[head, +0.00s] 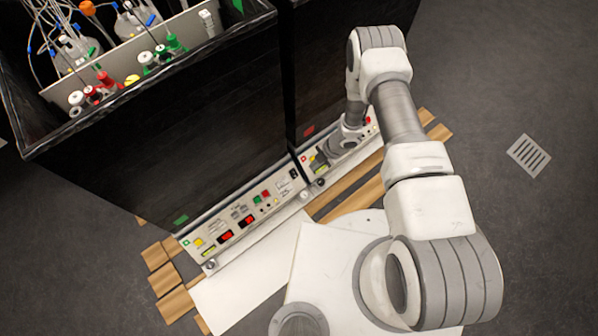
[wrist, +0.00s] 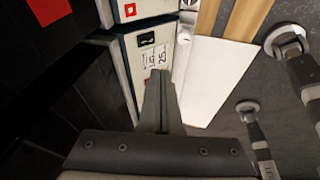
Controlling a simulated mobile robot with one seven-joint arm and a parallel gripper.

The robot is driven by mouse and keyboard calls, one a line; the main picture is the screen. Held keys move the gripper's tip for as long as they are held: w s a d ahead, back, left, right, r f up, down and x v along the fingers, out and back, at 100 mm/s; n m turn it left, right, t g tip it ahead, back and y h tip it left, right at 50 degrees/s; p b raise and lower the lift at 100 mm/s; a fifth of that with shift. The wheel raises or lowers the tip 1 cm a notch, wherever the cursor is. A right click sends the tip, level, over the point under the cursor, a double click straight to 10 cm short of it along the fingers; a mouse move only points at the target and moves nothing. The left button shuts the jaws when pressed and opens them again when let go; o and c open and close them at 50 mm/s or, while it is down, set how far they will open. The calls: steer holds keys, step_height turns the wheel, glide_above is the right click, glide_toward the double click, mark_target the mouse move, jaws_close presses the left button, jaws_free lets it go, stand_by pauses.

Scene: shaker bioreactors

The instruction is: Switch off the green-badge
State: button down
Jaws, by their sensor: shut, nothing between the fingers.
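The green-badge shaker is the left black cabinet, with a green badge (head: 181,220) low on its front. Its control panel (head: 215,248) carries lit red displays (head: 246,221), a green button (head: 257,199), a red button (head: 266,194) and a small black switch (head: 293,173) at the right end. That switch also shows in the wrist view (wrist: 146,39), just beyond my fingertips; its position is too small to read. My gripper (wrist: 160,75) is shut and empty, above the panel's right end. In the head view my gripper (head: 320,163) is dark and partly hides the neighbouring panel.
The right cabinet has a red badge (head: 308,131), also in the wrist view (wrist: 48,10), and its own panel (head: 349,142) close to my gripper. Flasks (head: 78,50) and coloured caps fill the left cabinet's open top. Wooden slats (head: 345,190) lie beneath. Floor at right is clear except a grate (head: 529,154).

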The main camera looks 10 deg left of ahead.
steer(key=b, duration=0.6)
glide_toward(295, 177)
steer(key=x, duration=0.3)
steer(key=s+x, duration=0.1)
steer(key=shift+d+f, duration=0.15)
steer(key=shift+f, duration=0.2)
steer(key=shift+w+a+f+b, duration=0.35)
steer(key=shift+w+a+f, duration=0.1)
steer(key=shift+f, duration=0.1)
